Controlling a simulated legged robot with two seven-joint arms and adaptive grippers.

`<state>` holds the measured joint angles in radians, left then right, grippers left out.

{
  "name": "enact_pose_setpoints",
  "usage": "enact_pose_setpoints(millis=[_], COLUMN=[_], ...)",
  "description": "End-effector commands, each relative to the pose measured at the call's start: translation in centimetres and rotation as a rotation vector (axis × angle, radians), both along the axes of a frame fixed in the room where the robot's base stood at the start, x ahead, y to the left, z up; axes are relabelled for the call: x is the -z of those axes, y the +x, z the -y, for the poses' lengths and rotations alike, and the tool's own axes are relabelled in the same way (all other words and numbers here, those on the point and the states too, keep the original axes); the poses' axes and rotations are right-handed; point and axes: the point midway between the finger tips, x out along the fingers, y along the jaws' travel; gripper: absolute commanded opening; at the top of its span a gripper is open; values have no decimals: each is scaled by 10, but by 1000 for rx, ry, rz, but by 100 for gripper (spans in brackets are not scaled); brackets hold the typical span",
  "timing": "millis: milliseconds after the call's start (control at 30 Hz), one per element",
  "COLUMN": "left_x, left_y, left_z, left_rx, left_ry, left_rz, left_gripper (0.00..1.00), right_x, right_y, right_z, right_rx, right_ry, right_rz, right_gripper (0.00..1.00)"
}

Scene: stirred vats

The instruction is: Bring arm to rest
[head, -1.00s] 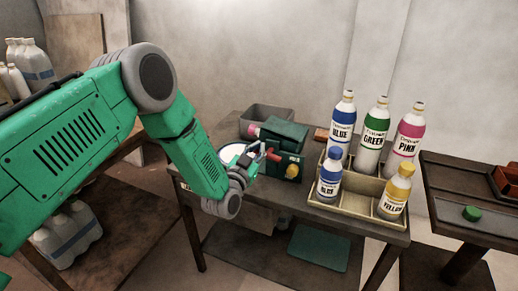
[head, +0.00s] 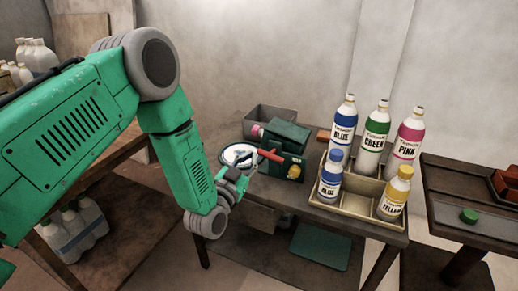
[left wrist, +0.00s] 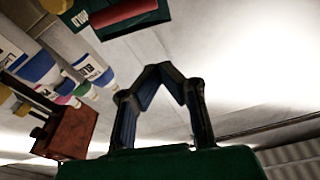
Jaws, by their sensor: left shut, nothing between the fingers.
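My left arm (head: 185,160) comes in from the left of the head view, bent down at its elbow. My left gripper (head: 245,173) is shut and empty, in the air in front of the white round vat (head: 229,153) and left of the green machine (head: 284,139). In the left wrist view the two dark fingers (left wrist: 163,75) meet at their tips with nothing between them. The machine has a red handle (head: 270,156) and a yellow knob (head: 294,171); the gripper is apart from both. My right gripper is not in view.
A divided tray (head: 342,204) holds several bottles: blue, green, pink and yellow. A grey bin (head: 268,114) stands behind the machine. Jugs (head: 75,232) sit low at the left.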

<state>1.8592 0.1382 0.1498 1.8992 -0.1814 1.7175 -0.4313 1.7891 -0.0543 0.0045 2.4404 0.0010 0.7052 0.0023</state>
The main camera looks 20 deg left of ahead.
Motion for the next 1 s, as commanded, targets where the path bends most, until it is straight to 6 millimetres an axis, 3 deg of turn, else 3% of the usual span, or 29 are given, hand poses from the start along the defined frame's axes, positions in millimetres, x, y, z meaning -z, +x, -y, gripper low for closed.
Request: enact_pose_setpoints(millis=[267, 367, 433, 567, 700, 800, 900, 1000], left_x=[6, 32, 64, 133, 188, 209, 216, 216], left_y=[-9, -23, -44, -109, -202, -269, -326, -365], left_z=[3, 9, 14, 17, 11, 1, -8, -16], left_rx=[4, 24, 43, 54, 14, -40, -100, -154], left_ry=[0, -8, -23, -57, -86, -98, -103, -104], left_rz=[-25, -139, -283, -638, -1016, -1254, -1441, -1568], left_gripper=[0, 0, 0, 0, 0, 0, 0, 0], right_x=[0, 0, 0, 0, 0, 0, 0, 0], right_y=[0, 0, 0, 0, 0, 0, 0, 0], right_z=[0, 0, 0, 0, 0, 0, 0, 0], right_rx=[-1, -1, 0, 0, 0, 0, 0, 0], right_ry=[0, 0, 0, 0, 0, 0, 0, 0], right_rz=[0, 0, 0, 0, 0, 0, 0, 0], right_gripper=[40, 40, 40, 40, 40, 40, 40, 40])
